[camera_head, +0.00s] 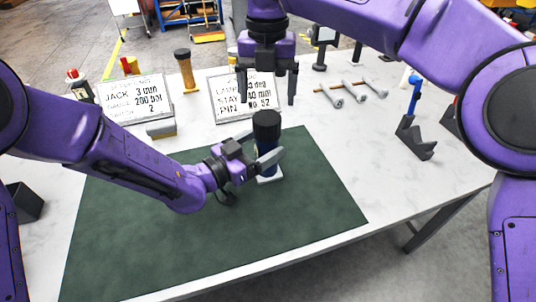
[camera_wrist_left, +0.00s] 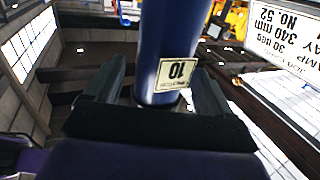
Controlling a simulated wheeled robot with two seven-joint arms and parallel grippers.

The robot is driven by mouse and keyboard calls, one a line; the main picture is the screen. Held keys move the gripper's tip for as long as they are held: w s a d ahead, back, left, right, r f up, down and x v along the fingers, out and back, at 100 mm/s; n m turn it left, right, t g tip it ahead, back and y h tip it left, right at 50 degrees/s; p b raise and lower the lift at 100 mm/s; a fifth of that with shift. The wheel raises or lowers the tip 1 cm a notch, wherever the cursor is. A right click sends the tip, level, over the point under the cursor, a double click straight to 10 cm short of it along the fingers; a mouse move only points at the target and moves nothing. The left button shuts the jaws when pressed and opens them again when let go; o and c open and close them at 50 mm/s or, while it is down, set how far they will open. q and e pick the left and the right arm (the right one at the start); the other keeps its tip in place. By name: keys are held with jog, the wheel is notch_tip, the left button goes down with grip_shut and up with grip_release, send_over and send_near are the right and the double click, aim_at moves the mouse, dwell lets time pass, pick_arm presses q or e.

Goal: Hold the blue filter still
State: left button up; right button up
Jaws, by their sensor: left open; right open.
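The blue filter (camera_head: 266,146), a dark blue cylinder with a black cap, stands upright on a small white base (camera_head: 270,179) on the green mat. In the left wrist view the filter (camera_wrist_left: 170,40) rises between my left fingers, with a pale label reading 10 low on its side. My left gripper (camera_head: 262,158) is open, one finger on each side of the filter's lower part. Whether a finger touches it I cannot tell. My right gripper (camera_head: 268,88) is open and empty, pointing down above and behind the filter.
The green mat (camera_head: 200,250) is otherwise clear. Several metal pins (camera_head: 350,92) and a dark angled holder (camera_head: 414,138) are at the right.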

pick_arm(q)
jog(key=shift+x, duration=1.85)
